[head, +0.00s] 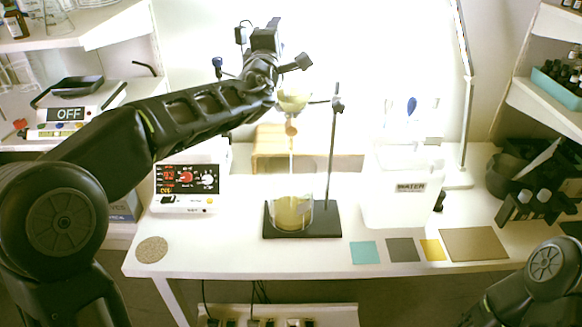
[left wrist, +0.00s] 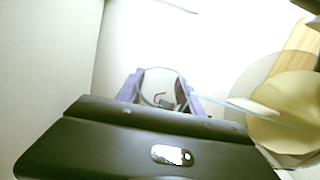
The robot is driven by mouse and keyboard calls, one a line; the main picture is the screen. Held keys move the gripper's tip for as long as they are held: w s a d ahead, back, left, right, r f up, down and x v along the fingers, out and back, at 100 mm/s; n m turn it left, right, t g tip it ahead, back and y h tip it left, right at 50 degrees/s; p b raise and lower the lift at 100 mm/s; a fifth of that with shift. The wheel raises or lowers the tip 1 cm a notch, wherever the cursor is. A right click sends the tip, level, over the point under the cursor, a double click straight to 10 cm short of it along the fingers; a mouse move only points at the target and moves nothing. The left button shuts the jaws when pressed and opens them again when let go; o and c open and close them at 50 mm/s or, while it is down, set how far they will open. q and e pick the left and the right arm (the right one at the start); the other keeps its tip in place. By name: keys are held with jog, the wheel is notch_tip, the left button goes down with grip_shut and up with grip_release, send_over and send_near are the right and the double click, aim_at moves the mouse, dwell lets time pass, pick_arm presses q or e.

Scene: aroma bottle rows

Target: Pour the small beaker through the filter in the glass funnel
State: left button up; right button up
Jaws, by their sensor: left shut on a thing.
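My left gripper (head: 262,45) is raised above the glass funnel (head: 293,103), which sits on a stand and holds a yellowish filter. In the left wrist view my left gripper (left wrist: 162,98) is shut on the small beaker (left wrist: 160,76), a clear round glass between the purple fingers. The funnel (left wrist: 285,110) shows there to its right, with yellow in it. A thin pale blue line runs from the beaker to the funnel; I cannot tell whether it is liquid. Below the funnel stem, a larger beaker (head: 292,212) holds yellowish liquid. My right gripper is out of view.
The stand (head: 332,150) has a dark base. A hotplate (head: 187,185) is left of it, and a white WATER container (head: 402,200) is right of it. Coloured mats (head: 404,250) lie along the front. Dark racks (head: 535,205) stand at the right.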

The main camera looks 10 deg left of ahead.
pick_arm(q)
jog(key=shift+d+r+m+t+b, duration=0.2)
jog(key=shift+m+t+b, duration=0.1)
jog(key=shift+m+b, duration=0.2)
dwell(1.1)
jog(key=shift+a, duration=0.1)
dwell(0.6)
jog(key=n+p, duration=0.1)
jog(key=f+n+g+p, duration=0.1)
jog(key=n, duration=0.1)
jog(key=shift+w+a, duration=0.1)
jog(key=shift+a, duration=0.3)
jog(key=n+p, duration=0.1)
jog(key=a+f+n+g+p, duration=0.1)
jog(key=n, duration=0.1)
jog(key=f+n+g+p, duration=0.1)
jog(key=n+p, duration=0.1)
jog(key=shift+w+a+f+h, duration=0.15)
jog(key=shift+w+a+h, duration=0.1)
jog(key=shift+a+h, duration=0.05)
